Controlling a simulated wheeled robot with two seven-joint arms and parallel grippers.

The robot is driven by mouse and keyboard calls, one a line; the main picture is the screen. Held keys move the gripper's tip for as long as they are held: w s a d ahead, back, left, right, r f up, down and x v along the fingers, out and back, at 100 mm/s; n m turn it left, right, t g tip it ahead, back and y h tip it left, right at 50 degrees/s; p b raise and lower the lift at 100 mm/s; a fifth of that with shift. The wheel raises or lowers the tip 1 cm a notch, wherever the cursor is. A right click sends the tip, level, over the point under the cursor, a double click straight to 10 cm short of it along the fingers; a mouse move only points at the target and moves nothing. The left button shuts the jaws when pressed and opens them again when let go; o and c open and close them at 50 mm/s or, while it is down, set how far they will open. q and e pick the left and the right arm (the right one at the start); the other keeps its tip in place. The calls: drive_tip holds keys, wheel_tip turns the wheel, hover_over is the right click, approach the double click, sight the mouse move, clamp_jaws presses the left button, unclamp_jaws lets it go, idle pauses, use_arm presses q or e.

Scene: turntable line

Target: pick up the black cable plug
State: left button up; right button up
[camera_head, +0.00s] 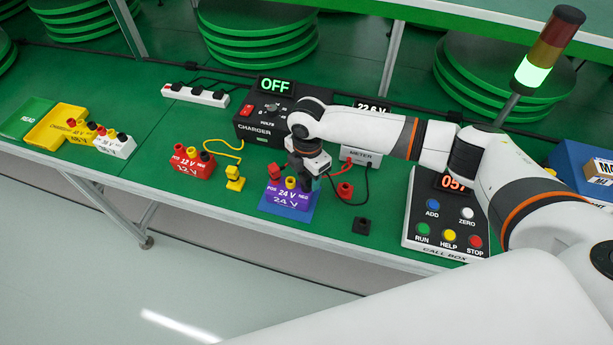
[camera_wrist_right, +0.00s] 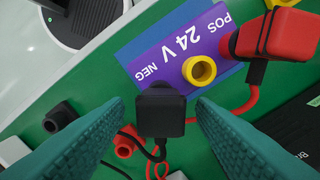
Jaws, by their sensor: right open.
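The black cable plug (camera_wrist_right: 161,112) shows in the right wrist view at the NEG end of the purple 24 V block (camera_wrist_right: 150,55), with a black cable running from it. My right gripper (camera_head: 309,182) is over that block in the head view. Its teal fingers are open, one on each side of the plug, with green surface showing between plug and fingers. A red plug (camera_wrist_right: 275,40) sits at the POS end, which also shows in the head view (camera_head: 274,171). My left gripper is out of view.
A red socket (camera_head: 345,190) and a black socket (camera_head: 361,226) stand right of the block. The meter (camera_head: 361,156) and charger (camera_head: 262,128) are behind, the call box (camera_head: 420,236) at right. A yellow plug (camera_head: 234,180) and red 12 V block (camera_head: 192,165) stand left.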

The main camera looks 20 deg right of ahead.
drive_tip(key=shift+f, duration=0.2)
drive_tip(key=c, duration=1)
drive_tip(key=shift+c, duration=0.2)
wheel_tip(320, 180, up, 10)
drive_tip(key=shift+r+b, duration=0.1)
drive_tip(key=shift+b, duration=0.6)
